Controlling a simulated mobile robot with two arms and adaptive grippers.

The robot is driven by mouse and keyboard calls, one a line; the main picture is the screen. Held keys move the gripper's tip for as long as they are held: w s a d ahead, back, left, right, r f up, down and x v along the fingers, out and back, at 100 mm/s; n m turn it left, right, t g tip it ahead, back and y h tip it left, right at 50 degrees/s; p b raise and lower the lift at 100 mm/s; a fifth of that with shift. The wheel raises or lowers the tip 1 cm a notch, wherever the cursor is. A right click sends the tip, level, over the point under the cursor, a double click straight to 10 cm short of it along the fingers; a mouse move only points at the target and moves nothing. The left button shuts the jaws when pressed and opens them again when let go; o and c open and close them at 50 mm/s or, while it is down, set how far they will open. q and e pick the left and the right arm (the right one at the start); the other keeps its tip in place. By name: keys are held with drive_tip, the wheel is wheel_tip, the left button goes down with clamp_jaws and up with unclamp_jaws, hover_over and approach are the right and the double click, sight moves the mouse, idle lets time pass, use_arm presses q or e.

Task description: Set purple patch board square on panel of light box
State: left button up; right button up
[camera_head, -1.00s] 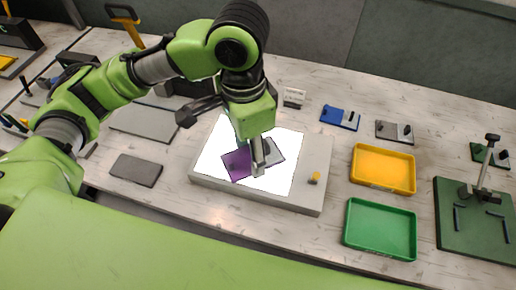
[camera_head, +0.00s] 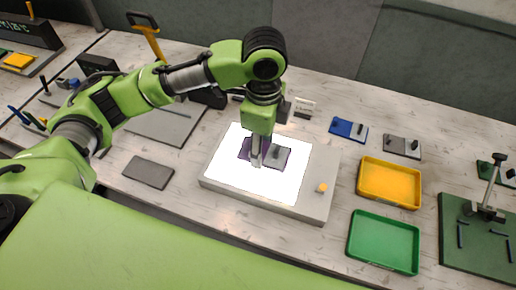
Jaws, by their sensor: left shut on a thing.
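The purple patch board (camera_head: 244,152) is over the bright white panel (camera_head: 228,178) of the light box (camera_head: 312,208), towards its back half. I cannot tell whether the board touches the panel. My right gripper is not in view.
A yellow tray (camera_head: 389,204) and a green tray (camera_head: 383,268) lie right of the light box. Blue (camera_head: 342,129) and grey (camera_head: 393,144) boards lie behind them. A dark grey slab (camera_head: 148,171) lies left. A green stand (camera_head: 455,265) is at far right.

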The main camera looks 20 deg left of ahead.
use_arm(q)
drive_tip(key=shift+w+a+f, duration=0.3)
drive_tip(key=shift+w+f, duration=0.05)
drive_tip(key=shift+f, duration=0.2)
drive_tip(key=shift+w+a+f, duration=0.25)
drive_tip(key=shift+w+f, duration=0.1)
drive_tip(key=shift+f, duration=0.2)
drive_tip(key=f, duration=0.1)
drive_tip(key=f+p, duration=0.1)
drive_tip(key=f, duration=0.1)
drive_tip(key=shift+w+a+p, duration=0.2)
drive_tip(key=shift+a+p, duration=0.1)
drive_tip(key=shift+f, duration=0.4)
drive_tip(key=shift+f, duration=0.1)
drive_tip(key=o, duration=1.3)
drive_tip(key=shift+o, duration=0.2)
wheel_tip(320, 180, up, 12)
drive_tip(key=shift+d+r+b, duration=0.1)
drive_tip(key=shift+b, duration=1.05)
